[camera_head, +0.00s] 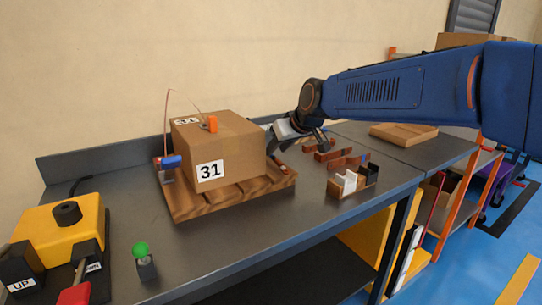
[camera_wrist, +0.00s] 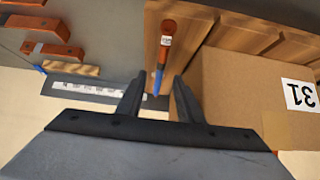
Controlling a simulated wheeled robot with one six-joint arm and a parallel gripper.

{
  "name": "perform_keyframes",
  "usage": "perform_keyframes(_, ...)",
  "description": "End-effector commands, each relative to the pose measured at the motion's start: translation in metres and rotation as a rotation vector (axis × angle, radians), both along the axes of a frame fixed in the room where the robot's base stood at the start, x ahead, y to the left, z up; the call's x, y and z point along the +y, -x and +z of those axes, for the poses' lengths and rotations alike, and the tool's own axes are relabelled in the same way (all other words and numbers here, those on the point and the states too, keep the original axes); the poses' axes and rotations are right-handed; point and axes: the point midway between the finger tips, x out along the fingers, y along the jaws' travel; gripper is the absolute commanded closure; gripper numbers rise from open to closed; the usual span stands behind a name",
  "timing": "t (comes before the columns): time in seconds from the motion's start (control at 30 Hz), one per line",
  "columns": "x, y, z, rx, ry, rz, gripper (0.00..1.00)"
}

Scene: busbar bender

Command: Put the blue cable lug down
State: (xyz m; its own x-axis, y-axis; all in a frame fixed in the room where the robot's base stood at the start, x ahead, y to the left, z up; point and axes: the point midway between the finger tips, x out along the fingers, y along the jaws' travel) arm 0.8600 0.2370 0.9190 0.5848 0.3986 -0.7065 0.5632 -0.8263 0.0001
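A copper-orange lug with a white label and a blue end (camera_wrist: 167,42) lies on the wooden pallet (camera_wrist: 210,38), beside the cardboard box, in the wrist view. I take it to be the blue cable lug. My gripper (camera_wrist: 160,78) is open, its two black fingers apart on either side of the blue end, with gaps on both sides. I cannot tell how high the fingers are above the pallet. In the head view my gripper (camera_head: 300,138) is just right of the box, its fingertips partly hidden.
The box marked 31 (camera_head: 222,150) stands close beside my gripper on the pallet (camera_head: 222,201). Several copper bars (camera_head: 330,153) and a small holder with white and black parts (camera_head: 352,184) lie to the right. A yellow unit (camera_head: 60,228) stands at the left.

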Motion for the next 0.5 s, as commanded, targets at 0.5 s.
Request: perform_keyframes(0.5, 0.015, -0.022, -0.027, 0.0, 0.0, 0.0, 0.67)
